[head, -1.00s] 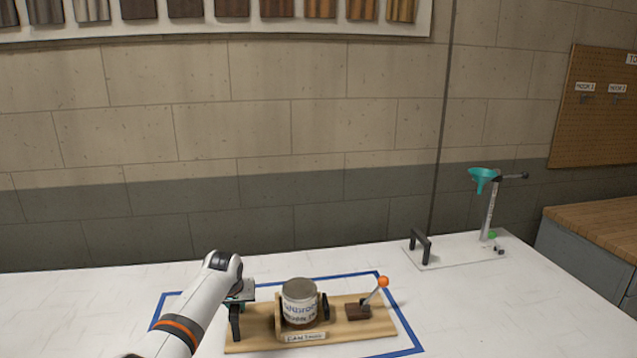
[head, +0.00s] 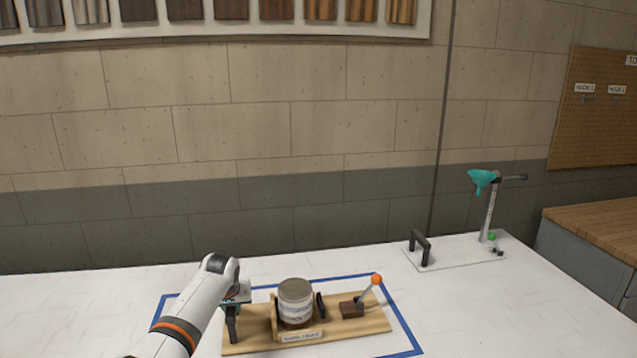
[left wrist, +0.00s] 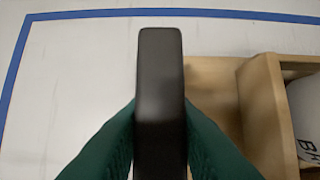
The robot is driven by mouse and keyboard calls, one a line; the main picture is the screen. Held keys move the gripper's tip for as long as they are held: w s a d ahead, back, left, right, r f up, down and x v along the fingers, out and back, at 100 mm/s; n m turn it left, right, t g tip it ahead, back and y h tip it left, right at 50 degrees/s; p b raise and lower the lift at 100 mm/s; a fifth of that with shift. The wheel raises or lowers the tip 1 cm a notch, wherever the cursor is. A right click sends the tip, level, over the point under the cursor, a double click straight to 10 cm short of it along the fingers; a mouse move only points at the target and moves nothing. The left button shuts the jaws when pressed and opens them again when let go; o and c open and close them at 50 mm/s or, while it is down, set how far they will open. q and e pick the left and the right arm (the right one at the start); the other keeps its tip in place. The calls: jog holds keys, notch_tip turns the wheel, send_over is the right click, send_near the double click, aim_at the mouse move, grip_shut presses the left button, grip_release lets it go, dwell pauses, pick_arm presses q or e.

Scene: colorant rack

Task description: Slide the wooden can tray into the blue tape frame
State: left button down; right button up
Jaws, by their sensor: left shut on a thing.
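The wooden can tray (head: 255,346) lies on the white table, with a labelled can (head: 296,303) standing in its holder and an orange-knobbed lever (head: 371,288) at its right. The blue tape frame (head: 409,335) shows around the tray's back and right side; its front part is mostly out of view. The tray appears within the tape lines. My left gripper (head: 233,306) is shut on the black tray handle at the tray's left end. In the left wrist view the green fingers press both sides of the black handle (left wrist: 160,90), and a tape corner (left wrist: 30,18) shows at the upper left. My right gripper is not in view.
A white board (head: 455,257) with a black handle and a stand with a teal funnel (head: 482,179) is at the back right. A wooden-topped cabinet (head: 600,228) stands at the right. The table left of my arm is clear.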

pick_arm(q)
jog(key=shift+s+a+p, duration=0.2)
jog(key=shift+a+p, duration=0.3)
jog(key=shift+a, duration=0.6)
jog(key=shift+s+a+p, duration=0.2)
jog(key=shift+a+p, duration=0.25)
jog(key=shift+a, duration=0.65)
jog(key=shift+s+a+p, duration=0.2)
jog(key=shift+a+p, duration=0.1)
jog(key=shift+a, duration=1)
jog(key=c, duration=1.1)
grip_release()
